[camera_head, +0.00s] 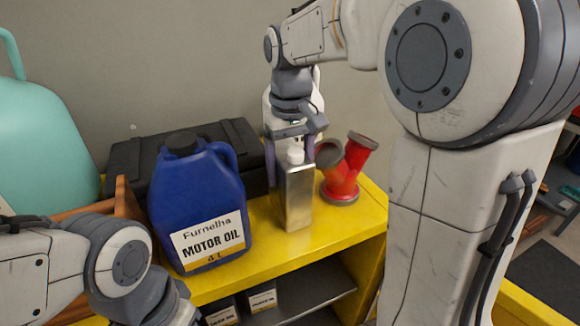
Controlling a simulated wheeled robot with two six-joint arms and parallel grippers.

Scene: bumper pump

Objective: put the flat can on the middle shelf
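The flat can (298,197) is a silvery metal can with a white cap. It stands upright on the yellow top of the shelf unit, right of the blue motor oil jug. My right gripper (290,155) points down over the can, its fingers on either side of the can's upper part; I cannot tell whether they press on it. A grey shelf (318,286) shows below the yellow top and may be the middle shelf. My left arm enters at the lower left, with its gripper out of frame.
The blue jug (198,205) stands left of the can, with a black case (130,160) behind it. A red funnel-like object (345,175) and a partly hidden white bottle (317,78) are near the can. Small labelled containers (262,298) occupy the lower shelf's left part.

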